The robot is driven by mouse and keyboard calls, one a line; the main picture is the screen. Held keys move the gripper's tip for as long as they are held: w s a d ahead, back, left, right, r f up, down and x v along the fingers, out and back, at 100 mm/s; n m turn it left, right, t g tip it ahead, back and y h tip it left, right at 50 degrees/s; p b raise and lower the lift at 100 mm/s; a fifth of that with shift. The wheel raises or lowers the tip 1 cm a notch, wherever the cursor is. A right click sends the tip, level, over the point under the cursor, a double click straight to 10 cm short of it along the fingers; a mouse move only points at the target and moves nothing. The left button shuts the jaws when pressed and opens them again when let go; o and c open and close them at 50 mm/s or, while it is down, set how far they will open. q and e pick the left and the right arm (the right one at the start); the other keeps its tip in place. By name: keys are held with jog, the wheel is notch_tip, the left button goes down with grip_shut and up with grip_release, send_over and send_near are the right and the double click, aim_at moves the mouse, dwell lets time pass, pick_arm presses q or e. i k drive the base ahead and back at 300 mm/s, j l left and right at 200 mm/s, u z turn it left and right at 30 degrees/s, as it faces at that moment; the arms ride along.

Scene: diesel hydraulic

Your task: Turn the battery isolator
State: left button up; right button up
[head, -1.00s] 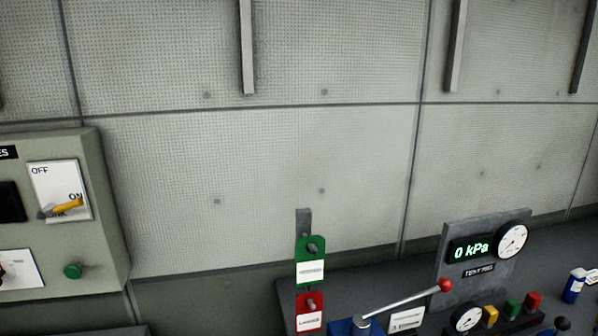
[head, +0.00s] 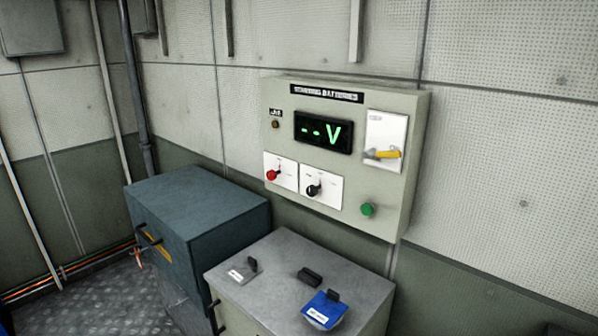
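A pale grey-green wall panel (head: 384,217) headed "STARTING BATTERIES" hangs in the middle of the head view. On its right, a yellow-handled rotary switch (head: 386,154) sits on a white plate, with its handle lying about level. Lower left are a red knob (head: 272,175) and a black knob (head: 313,190), each on a white plate. Which of these is the battery isolator cannot be read here. The dark display (head: 322,132) reads "-- V" in green. A green button (head: 367,209) is at the lower right. Neither of my grippers is in view.
A dark blue-grey cabinet (head: 195,200) stands left of the panel. A pale cabinet (head: 255,302) stands below it, its grey top carrying dark handles and a blue labelled piece (head: 323,311). Metal floor shows at lower left. The panel's front is unobstructed.

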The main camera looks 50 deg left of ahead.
aim_at(271, 174)
jog(key=u, duration=1.8)
